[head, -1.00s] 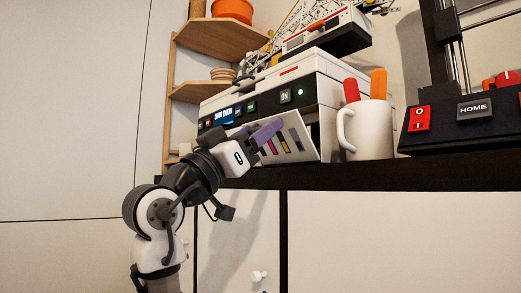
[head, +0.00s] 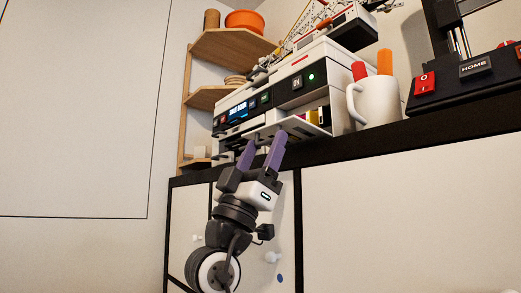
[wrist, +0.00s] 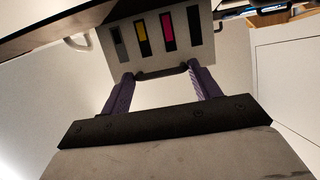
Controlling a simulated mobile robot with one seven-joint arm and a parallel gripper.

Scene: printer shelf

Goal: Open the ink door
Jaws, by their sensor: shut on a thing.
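The ink door (head: 290,126) of the white and black printer is folded down to nearly level. Coloured ink cartridges (head: 318,116) show in the opening above it. In the wrist view, the outer face of the ink door (wrist: 185,55) shows grey, yellow, magenta and dark stripes. A dark handle (wrist: 160,73) runs along the door edge nearest me. My gripper (head: 267,137) has its two purple fingers at that edge from below. In the wrist view, the fingers are shut on the handle, one at each end.
A white mug (head: 377,104) with red and orange handles stands just right of the printer (head: 290,88). A black machine (head: 465,75) with a HOME button is farther right. Wooden shelves (head: 225,45) stand at the left. The dark counter edge (head: 400,135) runs below.

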